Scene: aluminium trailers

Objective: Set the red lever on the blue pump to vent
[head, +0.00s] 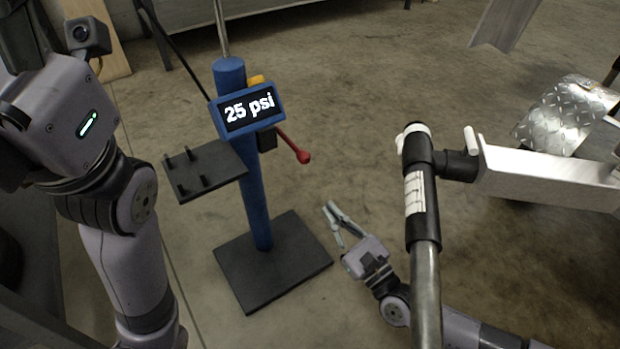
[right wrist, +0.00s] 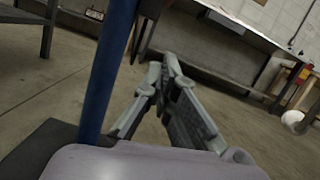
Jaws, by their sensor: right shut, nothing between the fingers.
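The blue pump (head: 255,190) stands upright in the head view, with a screen (head: 249,107) reading "25 psi". Its red lever (head: 292,147) sticks out from the right side below the screen and slants down to the right, ending in a round red knob. I cannot read any vent mark. My right gripper (head: 331,217) is shut and empty, low to the right of the post and below the lever, apart from both. In the right wrist view its fingers (right wrist: 160,72) meet right of the blue post (right wrist: 106,70); the lever does not show there. My left arm is at the left, fingers not visible.
A black tray with pegs (head: 208,170) juts left from the pump, above a black base plate (head: 272,262). A metal trailer part with a coupler (head: 545,176) stands at the right. A workbench (right wrist: 240,29) is behind.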

